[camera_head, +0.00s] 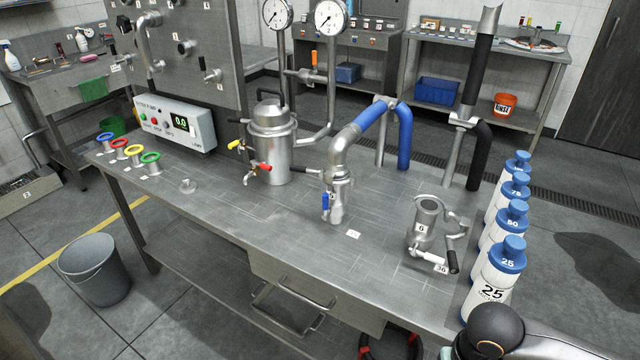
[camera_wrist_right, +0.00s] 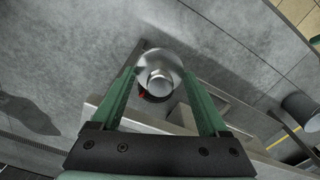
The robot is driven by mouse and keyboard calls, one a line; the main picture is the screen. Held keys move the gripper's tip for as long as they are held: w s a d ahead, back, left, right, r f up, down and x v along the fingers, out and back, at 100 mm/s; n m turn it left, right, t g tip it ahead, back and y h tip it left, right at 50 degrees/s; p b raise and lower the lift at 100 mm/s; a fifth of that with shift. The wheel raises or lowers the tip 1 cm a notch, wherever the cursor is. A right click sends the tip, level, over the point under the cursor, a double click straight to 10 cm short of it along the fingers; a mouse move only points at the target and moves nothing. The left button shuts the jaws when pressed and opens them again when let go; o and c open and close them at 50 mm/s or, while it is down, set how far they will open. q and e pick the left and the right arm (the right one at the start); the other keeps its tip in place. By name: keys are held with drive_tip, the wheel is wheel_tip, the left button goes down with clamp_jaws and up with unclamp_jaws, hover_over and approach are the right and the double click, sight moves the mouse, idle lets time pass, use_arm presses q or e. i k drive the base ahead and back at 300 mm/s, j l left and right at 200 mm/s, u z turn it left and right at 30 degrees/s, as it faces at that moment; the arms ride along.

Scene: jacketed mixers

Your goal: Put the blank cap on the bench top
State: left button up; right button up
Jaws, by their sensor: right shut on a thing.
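The blank cap (camera_wrist_right: 160,62) is a round shiny metal disc with a short knob in its middle. It shows in the right wrist view between the two green fingers of my right gripper (camera_wrist_right: 161,80), which is shut on it. The grey floor shows behind the cap. The bench top (camera_head: 290,220) is a brushed metal surface in the head view. In the head view my right arm is at the lower right corner, by the bench's front right, and the cap cannot be seen there. My left gripper is in neither view.
A kettle vessel (camera_head: 272,150), a blue-sleeved pipe (camera_head: 370,125) and a metal fitting (camera_head: 427,222) stand on the bench. White bottles (camera_head: 490,280) line the right edge. Free room lies at the front middle.

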sight(175, 180)
drive_tip(key=i+j+u, duration=0.15)
drive_tip(key=j, duration=0.4)
drive_tip(key=i+j+u, duration=0.15)
drive_tip(key=i+j, duration=0.2)
drive_tip(key=j, duration=0.15)
drive_tip(key=i+j+u, duration=0.15)
drive_tip(key=i+j, duration=0.15)
drive_tip(key=j, duration=0.2)
drive_tip(key=i+j+u, duration=0.15)
drive_tip(key=i+j, duration=0.15)
drive_tip(key=j, duration=0.15)
